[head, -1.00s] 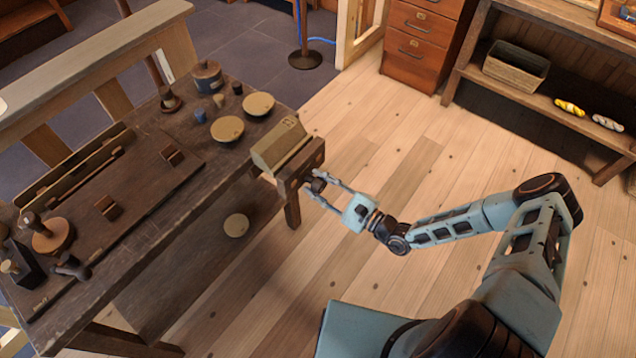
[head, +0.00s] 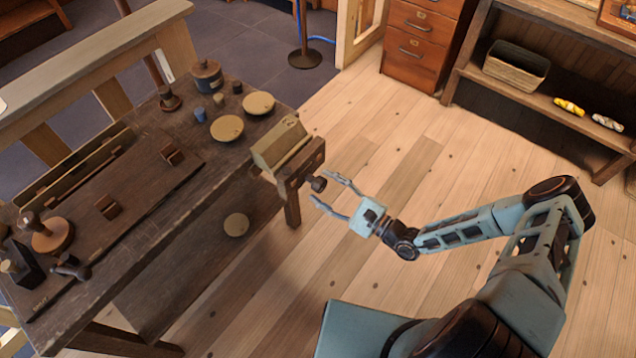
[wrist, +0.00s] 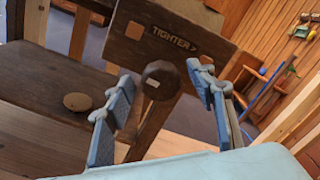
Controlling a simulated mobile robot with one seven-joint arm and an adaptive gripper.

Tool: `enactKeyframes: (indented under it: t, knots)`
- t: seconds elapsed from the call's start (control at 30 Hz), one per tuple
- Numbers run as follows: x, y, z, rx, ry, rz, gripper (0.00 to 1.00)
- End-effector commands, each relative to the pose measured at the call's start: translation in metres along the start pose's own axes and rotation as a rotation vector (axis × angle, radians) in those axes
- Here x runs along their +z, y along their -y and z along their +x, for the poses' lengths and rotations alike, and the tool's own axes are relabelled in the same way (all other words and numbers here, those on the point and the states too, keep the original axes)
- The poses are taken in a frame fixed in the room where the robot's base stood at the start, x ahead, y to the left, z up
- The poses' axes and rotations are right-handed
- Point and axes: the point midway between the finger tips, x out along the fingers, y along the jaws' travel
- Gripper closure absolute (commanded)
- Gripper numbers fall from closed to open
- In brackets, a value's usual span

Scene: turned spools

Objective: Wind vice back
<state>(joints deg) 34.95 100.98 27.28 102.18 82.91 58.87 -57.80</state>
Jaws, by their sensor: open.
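The vice is at the bench's right end in the head view, with a dark wooden front jaw (head: 304,163) and a round dark knob (head: 318,184) on its outer face. A tan block (head: 280,146) sits just behind the jaw. In the wrist view the jaw (wrist: 150,40) carries the word "TIGHTER" with an arrow, and the knob (wrist: 160,79) shows a small pale mark. My gripper (head: 327,190) is open and empty, a little out from the knob. In the wrist view its fingers (wrist: 163,100) stand to either side of the knob, apart from it.
The workbench (head: 150,225) bears several round discs, small pots and a toolboard. A pale disc (head: 236,225) lies on its lower shelf. A drawer cabinet (head: 420,45) and a shelf with a basket (head: 516,66) stand behind. The plank floor around my arm is clear.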

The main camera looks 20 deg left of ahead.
Motion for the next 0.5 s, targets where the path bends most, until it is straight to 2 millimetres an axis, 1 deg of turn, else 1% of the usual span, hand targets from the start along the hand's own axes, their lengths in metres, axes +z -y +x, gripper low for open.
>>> enactKeyframes:
  t: [0.03, 0.1, 0.3, 0.4, 0.5]
  knots:
    - [-0.001, 0.001, -0.012, -0.001, -0.004, 0.000, 0.49]
    - [-0.001, 0.001, -0.028, -0.002, -0.003, -0.001, 0.49]
    - [-0.001, 0.001, -0.067, -0.001, -0.003, -0.001, 0.49]
    - [-0.001, 0.001, -0.081, -0.001, -0.001, -0.001, 0.49]
    - [0.000, 0.001, -0.089, -0.001, 0.000, -0.001, 0.49]
